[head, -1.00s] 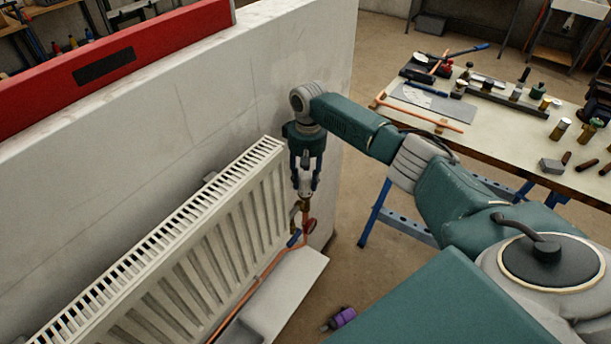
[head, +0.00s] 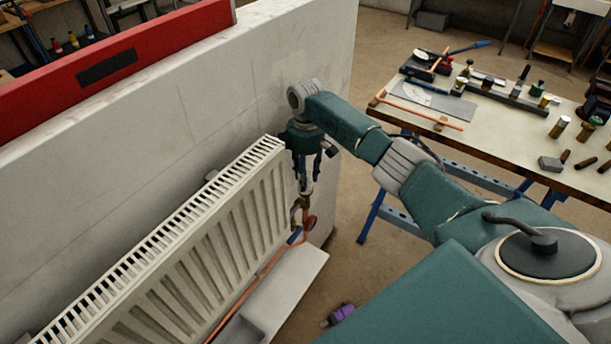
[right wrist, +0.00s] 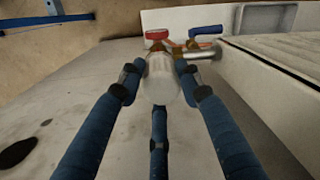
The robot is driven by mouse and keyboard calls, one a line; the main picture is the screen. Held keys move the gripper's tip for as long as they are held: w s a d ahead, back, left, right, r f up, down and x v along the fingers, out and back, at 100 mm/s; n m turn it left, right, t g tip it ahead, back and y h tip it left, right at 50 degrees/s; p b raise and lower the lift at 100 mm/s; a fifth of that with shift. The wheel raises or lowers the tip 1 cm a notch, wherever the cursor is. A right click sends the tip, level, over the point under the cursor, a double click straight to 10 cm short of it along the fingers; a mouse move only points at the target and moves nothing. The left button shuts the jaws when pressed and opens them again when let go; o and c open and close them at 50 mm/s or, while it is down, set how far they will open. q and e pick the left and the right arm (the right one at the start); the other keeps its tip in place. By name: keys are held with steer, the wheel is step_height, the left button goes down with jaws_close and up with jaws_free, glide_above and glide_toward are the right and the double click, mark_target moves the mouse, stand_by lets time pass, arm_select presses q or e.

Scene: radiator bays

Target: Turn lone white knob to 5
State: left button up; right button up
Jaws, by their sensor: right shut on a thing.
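The white knob (right wrist: 161,80) sits between the fingers of my right gripper (right wrist: 158,85) in the right wrist view. The fingers are shut on its sides, and a third finger shows below it. Any numbers on the knob cannot be read. In the head view my right gripper (head: 306,180) points down at the right end of the white radiator (head: 200,255), and its fingers hide most of the knob. Below the knob are brass fittings with a red handle (head: 309,222) and a blue handle (head: 294,236). My left gripper is not in view.
A white wall (head: 200,110) stands behind the radiator, with a red level (head: 105,65) on top. A copper pipe (head: 262,276) runs below the radiator. A workbench (head: 500,130) with several tools stands at the right. A purple object (head: 342,313) lies on the floor.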

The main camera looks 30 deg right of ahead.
steer(key=shift+r+n, duration=0.1)
steer(key=shift+n, duration=2.2)
steer(key=o, duration=1.2)
steer(key=r, duration=1.2)
steer(key=shift+w+d, duration=0.1)
steer(key=shift+w, duration=0.1)
steer(key=shift+f, duration=0.1)
